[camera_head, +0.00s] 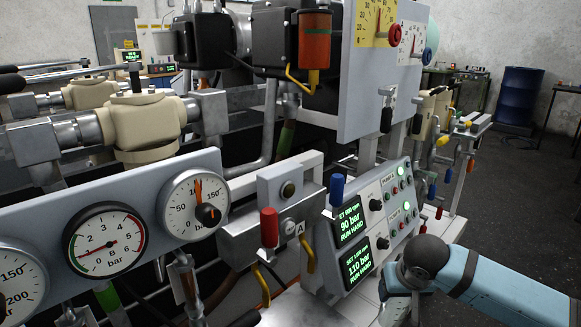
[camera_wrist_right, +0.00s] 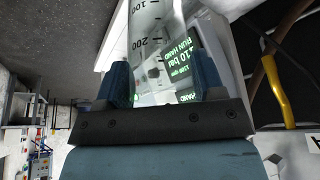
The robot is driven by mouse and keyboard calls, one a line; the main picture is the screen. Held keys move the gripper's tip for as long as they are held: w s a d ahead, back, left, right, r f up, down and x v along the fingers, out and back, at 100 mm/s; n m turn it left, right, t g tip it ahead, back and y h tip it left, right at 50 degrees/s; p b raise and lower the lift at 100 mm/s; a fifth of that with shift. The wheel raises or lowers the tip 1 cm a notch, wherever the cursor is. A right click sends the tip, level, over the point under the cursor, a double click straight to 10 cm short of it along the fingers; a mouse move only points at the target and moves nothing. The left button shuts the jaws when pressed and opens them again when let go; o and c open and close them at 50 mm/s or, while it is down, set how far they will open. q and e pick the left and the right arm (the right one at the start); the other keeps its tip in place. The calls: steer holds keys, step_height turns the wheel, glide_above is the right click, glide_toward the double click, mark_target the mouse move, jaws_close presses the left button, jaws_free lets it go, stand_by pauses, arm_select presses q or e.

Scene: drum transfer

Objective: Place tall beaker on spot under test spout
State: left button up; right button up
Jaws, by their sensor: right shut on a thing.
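The tall beaker (camera_wrist_right: 156,32) is clear, with dark graduation marks reading 100 and 200. In the right wrist view it stands between the two blue fingers of my right gripper (camera_wrist_right: 165,78), which is shut on it. In the head view my right arm comes in at the bottom right, and its gripper and the beaker are out of frame or hidden. Thin yellow bent spouts (camera_head: 309,254) hang below a grey block marked A (camera_head: 262,238). A yellow bent tube (camera_wrist_right: 287,88) also shows in the right wrist view. I cannot see the spot. My left gripper is not in view.
A control panel (camera_head: 378,222) with green displays stands beside my right arm. Left of it, a red-handled lever (camera_head: 269,227) and a gauge panel (camera_head: 150,195) fill the front. A blue drum (camera_head: 517,96) stands far right, with open floor before it.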

arm_select(q)
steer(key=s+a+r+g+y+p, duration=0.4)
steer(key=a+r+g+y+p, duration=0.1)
steer(key=p, duration=3.1)
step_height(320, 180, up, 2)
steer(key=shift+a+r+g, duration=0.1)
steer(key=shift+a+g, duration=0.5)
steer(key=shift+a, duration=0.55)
arm_select(e)
steer(key=w+r+v, duration=0.1)
steer(key=w+v, duration=0.2)
steer(key=v, duration=3.1)
steer(key=shift+d+r, duration=0.2)
steer(key=shift+d, duration=0.25)
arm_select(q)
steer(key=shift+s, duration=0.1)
